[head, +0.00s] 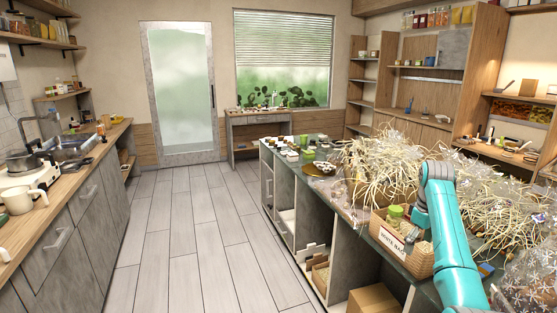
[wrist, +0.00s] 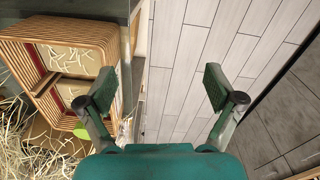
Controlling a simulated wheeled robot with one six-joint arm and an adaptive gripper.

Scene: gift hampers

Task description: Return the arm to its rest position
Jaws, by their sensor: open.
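My teal arm (head: 455,245) reaches over the right-hand counter in the head view. Its end is bent down beside a wicker basket (head: 418,262) with a white label. In the wrist view my gripper (wrist: 160,88) is open, with nothing between its two fingers but a view of the floor. The basket, with a divider and pale shredded filling, shows at the left of the wrist view (wrist: 38,92). A green-topped item (head: 395,212) is at the basket in the head view; a green round thing (wrist: 81,132) shows beside the left finger.
Heaps of straw-like shred (head: 380,165) cover much of the counter (head: 310,190) behind and right of the basket. Clear wrapped bundles (head: 530,280) stand at the lower right. The plank floor (head: 190,235) between the two counters is clear.

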